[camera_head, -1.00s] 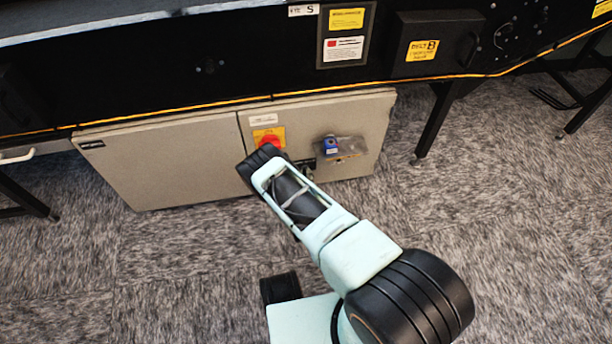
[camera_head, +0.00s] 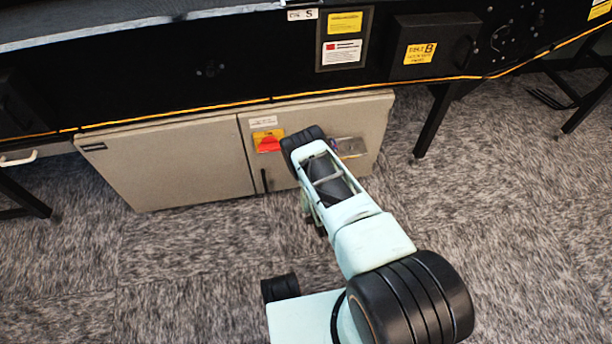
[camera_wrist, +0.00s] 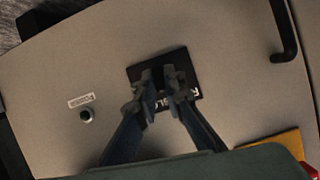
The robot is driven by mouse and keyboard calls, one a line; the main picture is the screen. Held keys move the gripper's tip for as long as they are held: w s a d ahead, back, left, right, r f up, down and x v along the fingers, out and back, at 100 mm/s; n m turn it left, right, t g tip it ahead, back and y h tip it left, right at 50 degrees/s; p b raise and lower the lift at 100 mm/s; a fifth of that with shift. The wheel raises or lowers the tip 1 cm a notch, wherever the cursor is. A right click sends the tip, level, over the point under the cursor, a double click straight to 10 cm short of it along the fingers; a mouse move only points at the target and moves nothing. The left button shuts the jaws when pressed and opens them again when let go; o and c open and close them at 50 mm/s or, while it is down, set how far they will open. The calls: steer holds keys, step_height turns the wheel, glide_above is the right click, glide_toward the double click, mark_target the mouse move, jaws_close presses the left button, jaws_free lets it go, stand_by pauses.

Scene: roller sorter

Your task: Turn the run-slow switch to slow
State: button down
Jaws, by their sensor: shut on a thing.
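The run-slow switch sits on a small black plate (camera_wrist: 188,92) with white lettering, partly readable, on the beige cabinet door. My gripper (camera_wrist: 161,80) reaches down over this plate in the wrist view. Its two fingers are close together at the plate's middle, shut on the switch. The fingers hide the switch knob, so I cannot tell which way it points. In the head view my arm's end covers the switch and my fingertips.
A red rotary switch (camera_head: 268,144) on a yellow plate is left of my arm on the cabinet (camera_head: 170,165). The black conveyor frame (camera_head: 210,70) overhangs above.

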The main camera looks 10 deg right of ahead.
steer(key=m+y+b, duration=0.1)
steer(key=m+y, duration=0.1)
steer(key=m, duration=0.1)
steer(key=shift+d, duration=0.2)
steer(key=shift+y, duration=0.3)
stand_by(0.4)
steer(key=c, duration=2)
jaws_free()
steer(key=shift+a, duration=0.15)
